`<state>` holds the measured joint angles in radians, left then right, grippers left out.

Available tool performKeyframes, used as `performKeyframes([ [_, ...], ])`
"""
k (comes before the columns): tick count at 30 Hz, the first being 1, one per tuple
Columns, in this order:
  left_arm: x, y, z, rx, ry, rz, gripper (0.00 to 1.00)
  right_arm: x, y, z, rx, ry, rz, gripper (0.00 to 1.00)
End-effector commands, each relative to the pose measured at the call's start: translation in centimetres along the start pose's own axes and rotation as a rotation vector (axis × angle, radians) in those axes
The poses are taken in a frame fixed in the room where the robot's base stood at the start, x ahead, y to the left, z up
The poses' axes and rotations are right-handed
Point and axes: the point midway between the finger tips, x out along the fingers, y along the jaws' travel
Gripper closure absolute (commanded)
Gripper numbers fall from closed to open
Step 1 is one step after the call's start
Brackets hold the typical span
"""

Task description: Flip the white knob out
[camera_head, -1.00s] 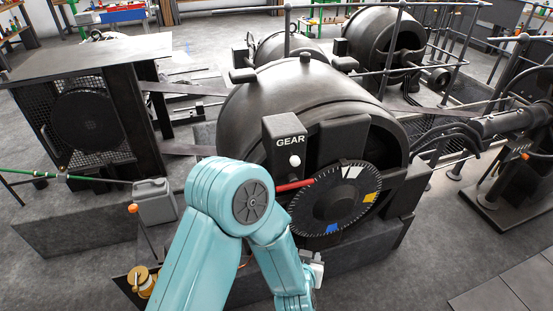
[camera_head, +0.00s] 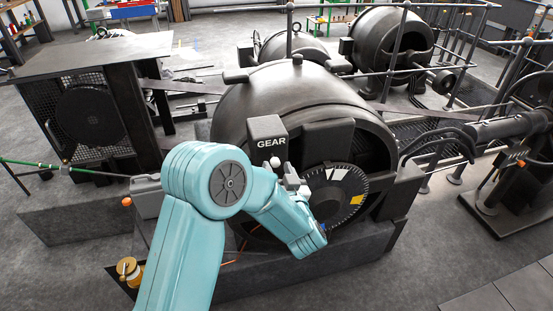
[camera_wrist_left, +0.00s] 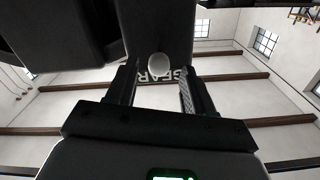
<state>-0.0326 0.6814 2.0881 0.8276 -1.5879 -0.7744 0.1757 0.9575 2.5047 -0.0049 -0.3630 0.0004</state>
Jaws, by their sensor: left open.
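The white knob (camera_head: 275,161) is on the front of the dark box marked GEAR (camera_head: 268,138), on the black dynamo housing. My left arm comes in from the left, and its gripper (camera_head: 284,171) is just below and right of the knob in the head view. In the left wrist view the knob (camera_wrist_left: 158,63) appears between the two spread fingers of the left gripper (camera_wrist_left: 157,78), with the GEAR lettering behind it. The fingers are open and hold nothing. I cannot tell whether they touch the knob. My right gripper is not in view.
A black graduated dial (camera_head: 337,193) with white and yellow marks is right of the gripper, close to it. My arm hides part of the dial's left side. Railings (camera_head: 400,85) stand behind.

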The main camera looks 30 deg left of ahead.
Motion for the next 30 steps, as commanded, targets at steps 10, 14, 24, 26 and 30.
performKeyframes([
  [10, 3.5, 0.2, 0.0, 0.001, 0.0, 0.001, 0.48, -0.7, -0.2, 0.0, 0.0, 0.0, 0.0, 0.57],
  [14, 3.5, 0.3, 0.0, 0.001, 0.0, 0.002, 0.48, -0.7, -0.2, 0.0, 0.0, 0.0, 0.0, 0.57],
  [24, 3.5, 0.5, -0.1, 0.001, 0.0, 0.003, 1.0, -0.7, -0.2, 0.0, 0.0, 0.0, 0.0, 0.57],
  [26, 3.5, 0.5, -0.1, 0.001, 0.0, 0.003, 1.0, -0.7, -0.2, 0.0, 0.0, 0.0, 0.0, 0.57],
  [30, 3.2, 0.5, 0.0, 0.0, 0.0, 0.003, 1.0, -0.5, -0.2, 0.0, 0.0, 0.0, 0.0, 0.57],
])
